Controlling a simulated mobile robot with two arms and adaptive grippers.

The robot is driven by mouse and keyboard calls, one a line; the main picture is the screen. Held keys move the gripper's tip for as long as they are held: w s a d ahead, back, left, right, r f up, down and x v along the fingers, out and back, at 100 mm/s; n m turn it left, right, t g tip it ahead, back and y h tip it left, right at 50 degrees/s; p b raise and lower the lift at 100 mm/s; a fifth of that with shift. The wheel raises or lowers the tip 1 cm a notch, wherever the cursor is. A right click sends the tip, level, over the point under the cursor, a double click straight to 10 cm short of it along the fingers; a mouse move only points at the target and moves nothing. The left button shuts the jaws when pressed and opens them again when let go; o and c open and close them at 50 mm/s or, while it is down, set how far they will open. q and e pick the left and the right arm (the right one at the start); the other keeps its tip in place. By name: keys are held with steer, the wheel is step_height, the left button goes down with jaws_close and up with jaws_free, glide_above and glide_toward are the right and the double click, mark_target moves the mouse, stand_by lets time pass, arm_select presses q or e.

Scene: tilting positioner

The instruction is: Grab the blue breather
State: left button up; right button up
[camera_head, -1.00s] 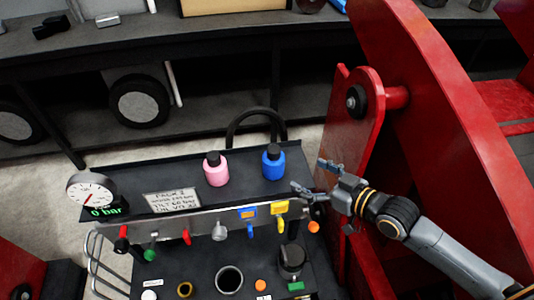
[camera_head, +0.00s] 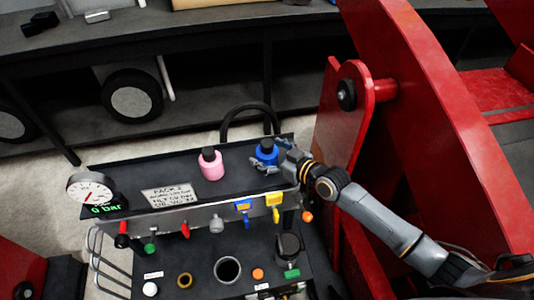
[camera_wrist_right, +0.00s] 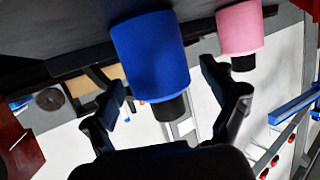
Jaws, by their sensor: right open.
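The blue breather (camera_head: 266,152) is a blue bottle-like cylinder with a black cap, standing upright on the top shelf of the cart. My right gripper (camera_head: 266,158) is at it from the right, and in the head view the fingers partly cover its side. In the right wrist view the breather (camera_wrist_right: 152,58) appears upside down, between the two open fingers of the right gripper (camera_wrist_right: 168,100). I cannot tell whether a finger touches it. My left gripper is not in view.
A pink bottle (camera_head: 211,165) with a black cap stands left of the blue one on the shelf. A pressure gauge (camera_head: 91,188) and a label plate (camera_head: 167,194) are further left. Valve levers line the front. A red machine frame (camera_head: 350,130) rises close on the right.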

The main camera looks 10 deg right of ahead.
steer(key=shift+w+a+f, duration=0.15)
steer(key=shift+w+a, duration=0.05)
steer(key=shift+w, duration=0.05)
steer(key=shift+s, duration=0.1)
steer(key=shift+c, duration=0.8)
steer(key=c, duration=1.3)
